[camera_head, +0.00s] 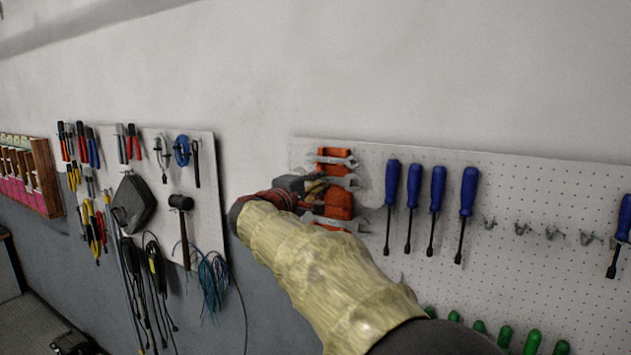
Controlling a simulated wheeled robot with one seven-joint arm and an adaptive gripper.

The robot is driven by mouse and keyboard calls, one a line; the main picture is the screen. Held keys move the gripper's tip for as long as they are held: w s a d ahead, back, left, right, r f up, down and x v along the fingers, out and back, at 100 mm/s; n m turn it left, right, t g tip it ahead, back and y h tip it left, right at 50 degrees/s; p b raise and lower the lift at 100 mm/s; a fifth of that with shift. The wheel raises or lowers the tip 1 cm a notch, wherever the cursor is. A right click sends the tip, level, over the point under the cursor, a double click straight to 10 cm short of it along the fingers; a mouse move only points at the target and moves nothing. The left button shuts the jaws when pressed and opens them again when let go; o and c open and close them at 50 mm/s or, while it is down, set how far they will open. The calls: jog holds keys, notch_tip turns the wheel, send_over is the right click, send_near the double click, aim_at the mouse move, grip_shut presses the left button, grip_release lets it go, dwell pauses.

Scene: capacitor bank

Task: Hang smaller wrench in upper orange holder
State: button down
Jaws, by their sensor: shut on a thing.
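An orange holder (338,203) is fixed on the white pegboard, left of the blue screwdrivers. One silver wrench (337,161) lies across its top part. A second wrench (346,181) is just below it, its open end sticking out to the right of my gripper (319,185). A third wrench (342,224) lies across the lower part. My gripper is in front of the holder's left side, shut on the middle wrench. The gripper and arm hide this wrench's left part and some of the holder. I cannot tell whether the held wrench touches the holder.
Several blue screwdrivers (437,190) hang close to the right of the holder. Empty metal hooks (521,229) are further right. Green handles (532,342) show below. Another pegboard (206,150) with pliers, a mallet (182,203) and cables is at left. The wall above is clear.

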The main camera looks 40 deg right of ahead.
jog(key=shift+w+d+p, duration=0.25)
jog(key=shift+d+p, duration=0.1)
jog(key=shift+d, duration=0.35)
jog(key=shift+w+d+f+b, duration=0.25)
jog(key=shift+d+f+b, duration=0.35)
jog(key=shift+b, duration=0.3)
jog(key=shift+w+d+f+b, duration=0.1)
jog(key=shift+w+d+b, duration=0.05)
jog(key=shift+d+b, duration=0.3)
jog(key=shift+a, duration=0.1)
jog(key=c, duration=1.8)
grip_release()
jog(key=shift+o, duration=0.4)
